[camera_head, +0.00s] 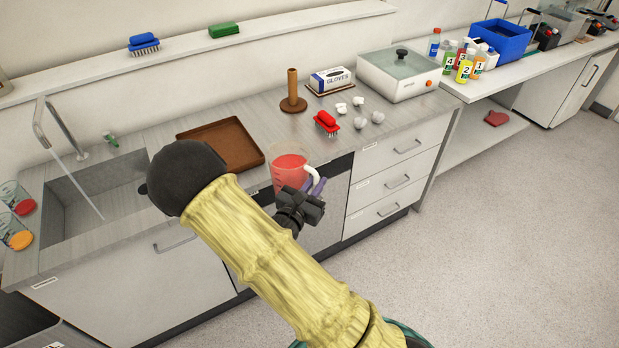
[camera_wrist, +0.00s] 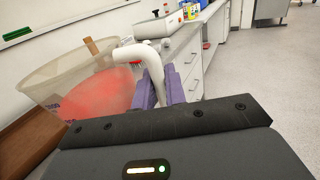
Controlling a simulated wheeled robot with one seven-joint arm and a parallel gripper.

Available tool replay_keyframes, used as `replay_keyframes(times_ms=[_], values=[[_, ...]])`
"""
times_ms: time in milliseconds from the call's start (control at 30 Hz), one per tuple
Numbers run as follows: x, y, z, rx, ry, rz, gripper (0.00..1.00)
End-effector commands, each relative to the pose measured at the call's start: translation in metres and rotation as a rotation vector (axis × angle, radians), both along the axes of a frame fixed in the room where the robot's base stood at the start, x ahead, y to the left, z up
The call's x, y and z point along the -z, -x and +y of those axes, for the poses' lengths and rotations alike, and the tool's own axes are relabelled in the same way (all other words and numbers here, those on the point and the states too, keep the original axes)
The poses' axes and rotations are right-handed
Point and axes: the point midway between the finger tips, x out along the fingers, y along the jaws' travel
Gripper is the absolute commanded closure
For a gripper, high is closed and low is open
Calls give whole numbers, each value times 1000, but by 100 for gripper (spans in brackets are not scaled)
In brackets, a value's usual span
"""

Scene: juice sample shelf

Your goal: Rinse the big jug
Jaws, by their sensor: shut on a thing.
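The big jug (camera_head: 288,168) is clear, with red liquid inside and a white handle. It is at the front edge of the counter, right of the brown tray. My gripper (camera_head: 316,186) is shut on its white handle, with the purple fingers on either side. In the wrist view the jug (camera_wrist: 85,95) fills the left, and the gripper (camera_wrist: 160,85) grips the handle (camera_wrist: 140,55). Whether the jug touches the counter cannot be told. The sink (camera_head: 95,200) is at the left, with a stream of water falling from its tap (camera_head: 55,125).
A brown tray (camera_head: 220,142) lies between sink and jug. A wooden post (camera_head: 293,92), a red brush (camera_head: 326,122), crumpled white pieces (camera_head: 360,122) and a glove box (camera_head: 330,78) stand behind the jug. Two smaller jugs (camera_head: 14,232) are left of the sink.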

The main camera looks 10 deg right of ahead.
Motion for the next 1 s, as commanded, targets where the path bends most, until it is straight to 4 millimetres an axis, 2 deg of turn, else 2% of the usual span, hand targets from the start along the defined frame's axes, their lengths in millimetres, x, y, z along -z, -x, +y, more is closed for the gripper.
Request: replay_keyframes(times_ms=[267, 467, 767, 1000], values=[[45, -6, 1, -167, 7, 7, 100], [90, -5, 2, -325, 7, 9, 100], [153, 7, -1, -526, 4, 9, 100], [198, 25, -7, -665, 3, 6, 100]])
